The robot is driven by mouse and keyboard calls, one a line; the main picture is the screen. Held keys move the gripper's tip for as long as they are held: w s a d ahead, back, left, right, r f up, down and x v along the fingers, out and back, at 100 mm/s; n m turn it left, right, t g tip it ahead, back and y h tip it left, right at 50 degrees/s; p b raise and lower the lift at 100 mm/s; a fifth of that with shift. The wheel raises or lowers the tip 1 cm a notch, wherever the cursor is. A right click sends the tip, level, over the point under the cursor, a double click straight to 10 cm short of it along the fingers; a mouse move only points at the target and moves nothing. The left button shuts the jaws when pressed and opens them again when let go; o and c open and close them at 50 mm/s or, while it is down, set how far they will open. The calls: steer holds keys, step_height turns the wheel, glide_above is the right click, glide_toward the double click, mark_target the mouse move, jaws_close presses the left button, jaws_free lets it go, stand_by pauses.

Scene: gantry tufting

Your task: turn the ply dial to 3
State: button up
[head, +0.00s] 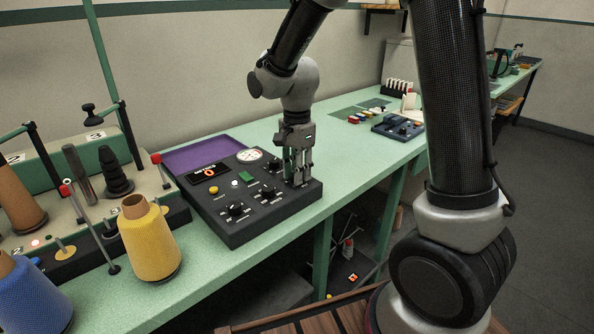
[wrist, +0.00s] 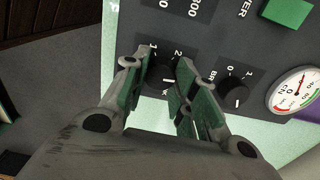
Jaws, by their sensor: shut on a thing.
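The black control panel (head: 262,205) lies on the green bench. My gripper (head: 298,180) points down over its right corner and hides the dial there in the head view. In the wrist view my gripper (wrist: 157,66) has its two green-padded fingers on either side of a black dial (wrist: 163,74), shut on it. The numbers 1 and 2 show at the dial's upper edge; its lettering is mostly covered, so I cannot read its name.
Another black dial (wrist: 236,90), a round gauge (wrist: 292,91) and a green button (wrist: 287,11) are close by on the panel. Yellow (head: 149,240) and blue (head: 32,296) thread cones stand to the left. A purple tray (head: 203,153) lies behind the panel.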

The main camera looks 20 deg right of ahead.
steer(key=shift+m, duration=0.5)
steer(key=o, duration=1.1)
steer(key=shift+c, duration=0.2)
step_height(320, 180, up, 12)
